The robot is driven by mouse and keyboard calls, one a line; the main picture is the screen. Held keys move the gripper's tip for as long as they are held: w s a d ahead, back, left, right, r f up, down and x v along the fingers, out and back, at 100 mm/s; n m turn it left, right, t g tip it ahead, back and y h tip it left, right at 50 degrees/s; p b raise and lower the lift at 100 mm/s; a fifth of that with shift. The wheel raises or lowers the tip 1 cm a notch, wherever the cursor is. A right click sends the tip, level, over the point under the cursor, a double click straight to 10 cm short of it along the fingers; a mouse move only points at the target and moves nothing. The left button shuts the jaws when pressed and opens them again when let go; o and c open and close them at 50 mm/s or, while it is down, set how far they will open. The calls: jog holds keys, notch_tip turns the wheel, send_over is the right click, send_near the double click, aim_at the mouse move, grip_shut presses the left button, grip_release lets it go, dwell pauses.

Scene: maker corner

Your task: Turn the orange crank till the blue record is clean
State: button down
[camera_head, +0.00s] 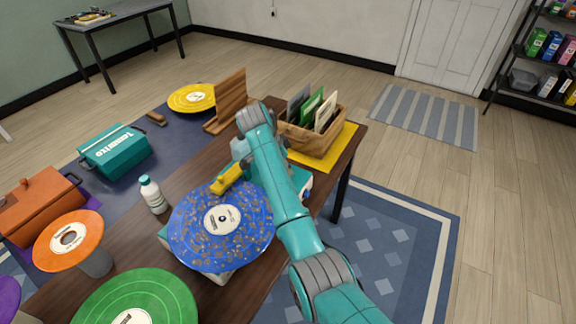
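The blue record (203,243) lies flat on a light-coloured machine on the dark wooden table. Brown specks of dirt cover much of its face around the white label. A yellow piece (227,179) reaches over the record's far edge. My arm comes in from the lower right and bends down beyond the record, at the right of the yellow piece. My gripper's fingers cannot be made out behind the arm, so its opening and any hold are hidden. The orange crank cannot be made out. A teal and white part (300,180) shows just right of my arm.
An orange record (52,251) on a grey stand, a green record (165,305) and a white bottle (153,195) stand left and in front. A wooden record crate (303,142) on a yellow mat (338,152) and a wooden rack (226,104) stand behind my arm.

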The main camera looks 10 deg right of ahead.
jog(key=m, duration=0.1)
jog(key=m+g, duration=0.1)
jog(key=a+m, duration=0.1)
jog(key=shift+s+a+m+g, duration=0.1)
jog(key=shift+s+m+g, duration=0.15)
jog(key=shift+m+g, duration=0.05)
jog(key=shift+a+m+g, duration=0.3)
jog(key=shift+m, duration=0.6)
jog(key=shift+a+m+g, duration=0.25)
jog(key=shift+m+g, duration=0.05)
jog(key=shift+m, duration=0.6)
jog(key=c, duration=1.1)
grip_release()
